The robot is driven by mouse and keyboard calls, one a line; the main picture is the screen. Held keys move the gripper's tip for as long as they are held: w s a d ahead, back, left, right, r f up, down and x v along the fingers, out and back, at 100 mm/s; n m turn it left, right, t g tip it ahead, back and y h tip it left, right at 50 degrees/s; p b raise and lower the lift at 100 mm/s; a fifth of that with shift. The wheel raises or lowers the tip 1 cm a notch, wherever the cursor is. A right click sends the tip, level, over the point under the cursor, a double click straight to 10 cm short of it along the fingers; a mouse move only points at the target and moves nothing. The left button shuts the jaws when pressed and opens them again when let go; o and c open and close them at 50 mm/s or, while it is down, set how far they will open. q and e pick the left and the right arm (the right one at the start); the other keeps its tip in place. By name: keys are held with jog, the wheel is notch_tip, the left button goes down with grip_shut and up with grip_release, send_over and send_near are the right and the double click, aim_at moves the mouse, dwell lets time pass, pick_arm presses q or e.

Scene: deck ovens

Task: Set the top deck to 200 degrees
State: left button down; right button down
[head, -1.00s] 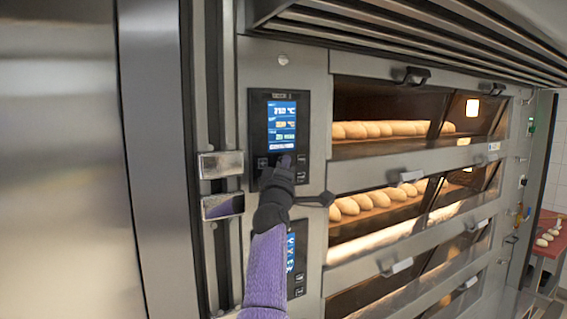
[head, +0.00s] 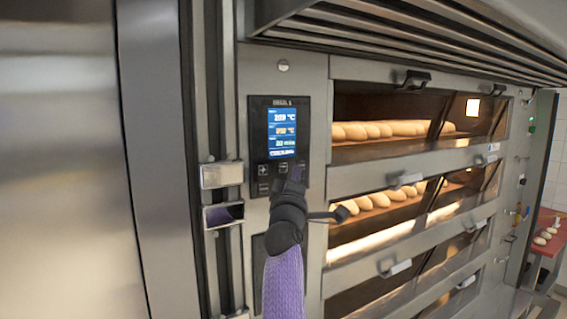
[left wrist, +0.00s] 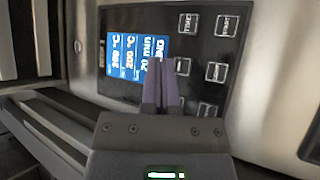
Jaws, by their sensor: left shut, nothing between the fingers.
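The top deck's control panel (head: 255,130) is black, with a lit blue screen (head: 282,131) and small buttons below it. It also shows sideways in the left wrist view, where the screen (left wrist: 137,52) has a white temperature line, an orange line that looks like 200 °C, and a 20 min line. The top line's digits are too blurred to be sure of. My left gripper (head: 296,177) is shut and empty, its tips at the lower right buttons. In the left wrist view its fingers (left wrist: 161,72) cover part of the screen's edge and buttons. I cannot tell whether they touch.
The top deck (head: 385,105) holds loaves behind glass, with a black handle (head: 412,77) above. A lower deck also holds loaves (head: 375,201). A steel latch bracket (head: 221,174) stands left of the panel. The hood (head: 400,30) overhangs above. A red table (head: 545,245) is at far right.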

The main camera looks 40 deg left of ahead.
pick_arm(q)
jog(key=shift+s+d+p, duration=0.15)
jog(key=shift+d+p, duration=0.1)
jog(key=shift+d, duration=0.3)
jog(key=shift+s+d+p, duration=0.15)
jog(key=shift+d+p, duration=0.05)
jog(key=shift+d, duration=0.3)
